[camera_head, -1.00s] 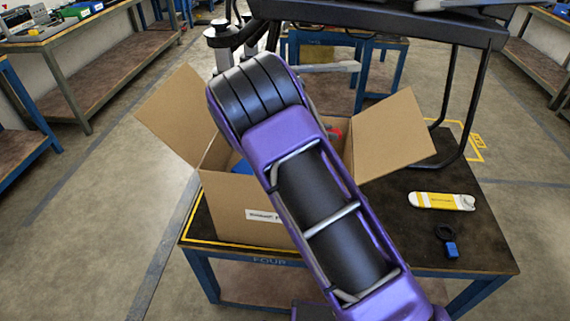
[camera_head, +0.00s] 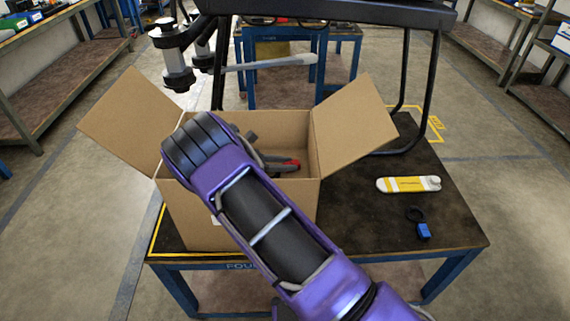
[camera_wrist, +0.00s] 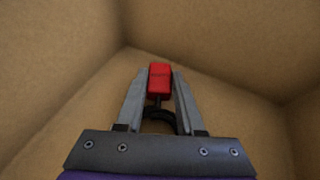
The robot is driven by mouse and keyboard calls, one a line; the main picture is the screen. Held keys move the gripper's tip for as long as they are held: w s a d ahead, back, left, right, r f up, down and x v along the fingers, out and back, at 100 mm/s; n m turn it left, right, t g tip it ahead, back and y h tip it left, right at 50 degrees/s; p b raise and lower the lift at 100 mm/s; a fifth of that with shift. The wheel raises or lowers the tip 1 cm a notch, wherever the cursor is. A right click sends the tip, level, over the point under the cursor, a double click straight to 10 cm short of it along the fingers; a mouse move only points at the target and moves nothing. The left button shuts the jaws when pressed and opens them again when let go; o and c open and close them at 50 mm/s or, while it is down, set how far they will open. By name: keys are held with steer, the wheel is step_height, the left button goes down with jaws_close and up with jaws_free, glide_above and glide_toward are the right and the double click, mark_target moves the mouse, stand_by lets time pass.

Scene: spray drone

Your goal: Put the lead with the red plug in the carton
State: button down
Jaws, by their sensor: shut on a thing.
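The lead with the red plug is in my gripper (camera_wrist: 158,98). Its red plug (camera_wrist: 159,80) sits between the fingertips in the wrist view, with a black cable loop (camera_wrist: 158,116) behind it. The open carton (camera_head: 250,195) stands on the table, side flaps spread. In the wrist view, bare cardboard walls surround the gripper. I cannot tell whether the plug touches the carton.
On the table (camera_head: 375,225), right of the carton, lie a yellow-and-white item (camera_head: 408,184) and a lead with a blue plug (camera_head: 423,231). The drone's black frame and legs (camera_head: 427,90) stand behind, with a grey rod reaching over the carton's back.

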steer(key=c, duration=0.5)
jaws_free()
steer(key=shift+a, duration=0.1)
steer(key=v, duration=0.7)
steer(key=shift+s+a+r, duration=0.1)
steer(key=shift+a, duration=0.05)
